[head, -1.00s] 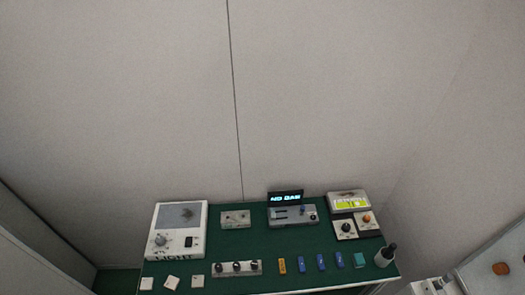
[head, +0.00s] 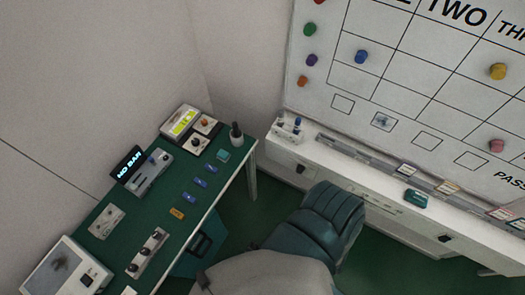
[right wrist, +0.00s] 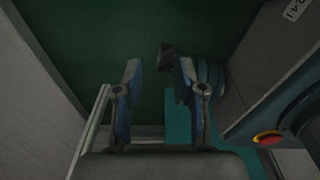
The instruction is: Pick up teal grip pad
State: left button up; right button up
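A small teal block (head: 222,155), which looks like the teal grip pad, lies on the green bench top at the far end of a row of small blocks. Another teal item (head: 415,198) lies on the white ledge under the wall board; I cannot tell which one is the grip pad. My right gripper (right wrist: 159,68) shows in the right wrist view with its two fingers apart and nothing between them, above the green floor and away from both.
Blue blocks (head: 200,182) and an orange block (head: 177,213) lie beside the teal one. A dark-topped bottle (head: 236,135) stands near the bench corner. Instruments, including the NO BAR display (head: 127,165), line the back. The white board (head: 430,90) hangs above the ledge.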

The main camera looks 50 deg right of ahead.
aim_at(222, 155)
jog(key=z, duration=1.1)
jog(key=u, duration=1.7)
jog(key=z, duration=1.65)
jog(key=u, duration=0.15)
